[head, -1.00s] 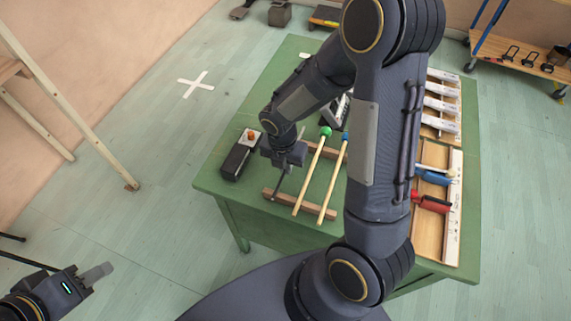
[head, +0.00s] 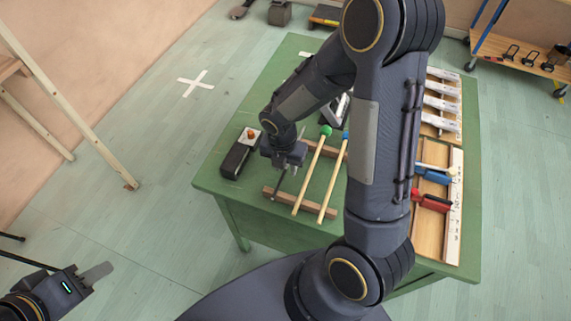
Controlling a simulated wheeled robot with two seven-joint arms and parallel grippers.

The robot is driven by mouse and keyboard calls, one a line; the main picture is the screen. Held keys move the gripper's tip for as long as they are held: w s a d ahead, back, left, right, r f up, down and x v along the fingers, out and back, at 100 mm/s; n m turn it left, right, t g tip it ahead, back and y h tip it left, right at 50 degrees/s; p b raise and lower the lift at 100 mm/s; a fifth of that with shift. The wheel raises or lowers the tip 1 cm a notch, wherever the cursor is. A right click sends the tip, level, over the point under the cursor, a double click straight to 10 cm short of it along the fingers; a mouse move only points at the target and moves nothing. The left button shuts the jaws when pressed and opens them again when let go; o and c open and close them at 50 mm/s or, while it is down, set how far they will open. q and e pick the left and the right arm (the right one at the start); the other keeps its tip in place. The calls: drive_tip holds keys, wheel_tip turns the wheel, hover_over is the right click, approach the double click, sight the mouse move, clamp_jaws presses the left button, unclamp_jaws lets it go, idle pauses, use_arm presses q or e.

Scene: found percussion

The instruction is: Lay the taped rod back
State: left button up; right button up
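A thin dark rod (head: 280,184), which seems to be the taped rod, has its near end at the front wooden bar (head: 328,213) of a low rest on the green table. Any tape on it is too small to make out. My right gripper (head: 287,165) is low over the rod, between the front bar and the back bar (head: 329,151), and hides its middle. Whether its fingers grip the rod is unclear. Two pale sticks, one green-headed (head: 309,178) and one blue-headed (head: 333,180), lie across both bars to the right. My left gripper (head: 97,273) is off the table at lower left, seen edge-on.
A black box (head: 236,160) with an orange-topped item (head: 250,134) stands left of my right gripper. Wooden trays with red (head: 432,200) and blue clamps (head: 432,175) lie at the table's right. My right arm hides the table's middle. The table's front left (head: 228,193) is clear.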

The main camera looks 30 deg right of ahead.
wheel_tip(320, 180, up, 8)
drive_tip(key=shift+a+p, duration=0.25)
drive_tip(key=shift+p, duration=0.15)
drive_tip(key=shift+f, duration=0.1)
drive_tip(key=s+r+m+t+y, duration=0.2)
drive_tip(key=s+r+m, duration=0.4)
drive_tip(key=m, duration=0.8)
drive_tip(key=s+a+r+m+t+y, duration=0.1)
drive_tip(key=s+r+m+t+y, duration=0.1)
drive_tip(key=s+r+m, duration=0.5)
drive_tip(key=s+m+t, duration=0.1)
drive_tip(key=s+m, duration=0.1)
drive_tip(key=m, duration=0.4)
drive_tip(key=shift+a+m+t, duration=0.3)
drive_tip(key=shift+m, duration=0.1)
